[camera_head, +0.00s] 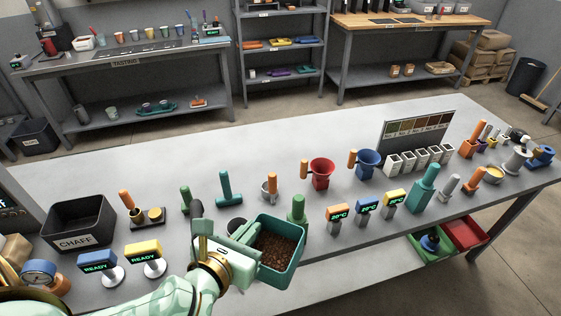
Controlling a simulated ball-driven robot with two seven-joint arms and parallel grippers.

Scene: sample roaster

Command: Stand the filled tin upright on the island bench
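The filled tin (297,264) is a teal, square-mouthed box with brown beans (276,249) inside, its open top facing up. It is at the front edge of the island bench (345,240), and looks roughly upright. My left gripper (248,238) comes in from the lower left and is closed on the tin's left side; the fingertips are partly hidden. The tin's base is out of clear sight, so I cannot tell whether it touches the bench. My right gripper is not in view.
Three small displays (338,213) are to the right. Two READY scales (145,250) and a black CHAFF bin (80,222) are to the left. The bench's back middle is clear.

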